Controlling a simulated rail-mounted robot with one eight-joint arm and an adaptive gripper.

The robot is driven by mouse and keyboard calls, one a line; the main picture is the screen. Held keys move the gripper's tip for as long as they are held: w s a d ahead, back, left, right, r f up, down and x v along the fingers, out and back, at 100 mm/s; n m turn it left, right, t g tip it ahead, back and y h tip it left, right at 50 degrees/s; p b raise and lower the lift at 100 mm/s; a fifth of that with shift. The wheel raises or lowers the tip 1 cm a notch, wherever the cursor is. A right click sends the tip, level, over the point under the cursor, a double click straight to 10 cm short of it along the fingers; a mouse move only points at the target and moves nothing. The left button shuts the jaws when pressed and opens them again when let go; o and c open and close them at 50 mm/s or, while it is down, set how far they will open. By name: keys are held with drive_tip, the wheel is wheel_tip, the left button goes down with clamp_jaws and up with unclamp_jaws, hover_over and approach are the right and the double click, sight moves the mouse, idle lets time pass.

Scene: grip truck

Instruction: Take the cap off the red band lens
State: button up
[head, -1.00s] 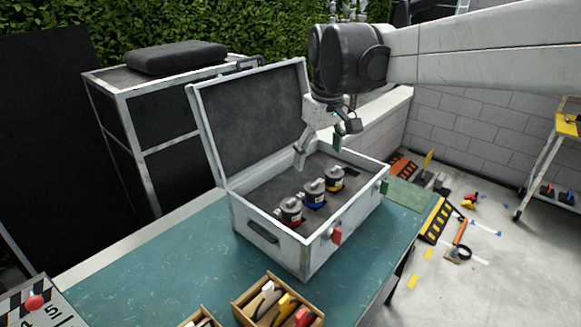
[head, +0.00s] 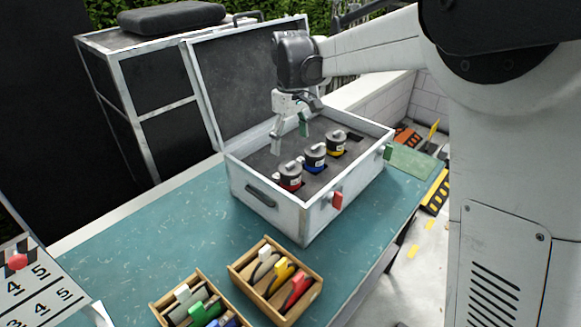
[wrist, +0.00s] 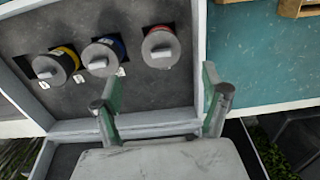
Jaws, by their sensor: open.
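The red band lens (head: 288,181) stands in the open case (head: 266,204), nearest its front left end. Its grey cap (head: 290,170) with a raised grip bar sits on top, and the cap shows from above in the wrist view (wrist: 160,47). The blue band lens (head: 314,160) and the yellow band lens (head: 338,145) stand beside it in a row, also capped. My gripper (head: 291,139) is open and empty. It is above the case toward the lid side, behind the red and blue lenses in the head view. In the wrist view its green-padded fingers (wrist: 162,100) are below the red lens.
The case lid (head: 238,85) stands open behind. Two wooden boxes (head: 235,270) (head: 168,315) with coloured clips sit on the teal table (head: 130,235) in front. A slate (head: 40,290) is at left. The table's middle left is clear.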

sight(291, 164)
drive_tip(key=shift+s+f+p, duration=0.2)
drive_tip(key=shift+f+p, duration=0.35)
drive_tip(key=shift+f, duration=3.35)
drive_tip(key=c, duration=1)
